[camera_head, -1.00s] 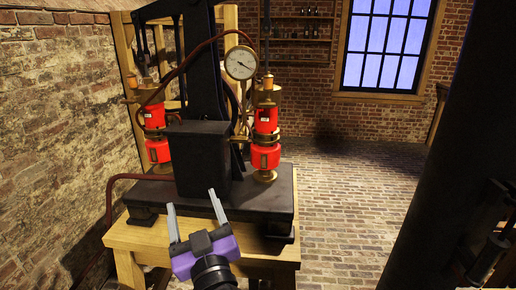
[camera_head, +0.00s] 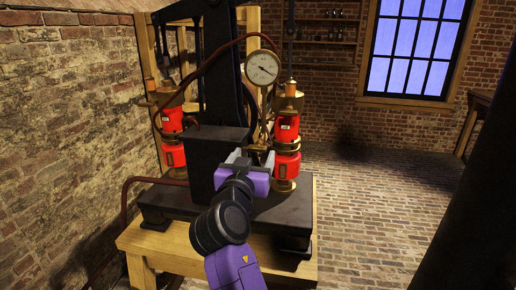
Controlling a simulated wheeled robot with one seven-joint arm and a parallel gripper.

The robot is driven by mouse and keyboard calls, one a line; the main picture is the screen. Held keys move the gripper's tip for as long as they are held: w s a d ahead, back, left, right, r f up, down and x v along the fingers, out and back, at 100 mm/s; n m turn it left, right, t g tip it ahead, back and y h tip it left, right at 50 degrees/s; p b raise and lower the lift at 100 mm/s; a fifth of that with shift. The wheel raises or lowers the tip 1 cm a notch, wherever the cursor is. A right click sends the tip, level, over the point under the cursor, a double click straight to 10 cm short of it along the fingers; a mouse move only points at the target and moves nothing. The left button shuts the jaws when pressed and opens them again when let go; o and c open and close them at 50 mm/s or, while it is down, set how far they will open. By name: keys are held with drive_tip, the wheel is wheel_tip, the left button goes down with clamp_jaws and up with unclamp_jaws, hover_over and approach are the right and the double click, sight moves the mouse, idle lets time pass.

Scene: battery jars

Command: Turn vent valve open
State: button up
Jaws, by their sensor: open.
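The pump apparatus stands on a wooden table (camera_head: 165,243), with a black base plate (camera_head: 285,212) and a black block (camera_head: 205,150). A red and brass cylinder (camera_head: 286,150) stands at its right, and a similar red cylinder (camera_head: 172,138) at its left. A brass fitting (camera_head: 262,147) with a small handle sits beside the right cylinder, under the gauge; I cannot tell for sure that it is the vent valve. My gripper (camera_head: 250,158) is open and points at the apparatus, in front of the black block and close to that fitting. The gripper hides part of the area; contact is unclear.
A round white gauge (camera_head: 262,68) stands above the fitting. A dark red hose (camera_head: 128,190) runs along the left side and another arches over the top. A brick wall (camera_head: 60,120) is at left. The brick floor (camera_head: 375,210) at right is clear. A window (camera_head: 418,45) and shelves (camera_head: 328,28) are behind.

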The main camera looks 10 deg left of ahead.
sight(257, 149)
drive_tip(key=shift+w+p, duration=0.3)
drive_tip(key=shift+w, duration=1.75)
drive_tip(key=c, duration=1.4)
drive_tip(key=shift+o, duration=0.2)
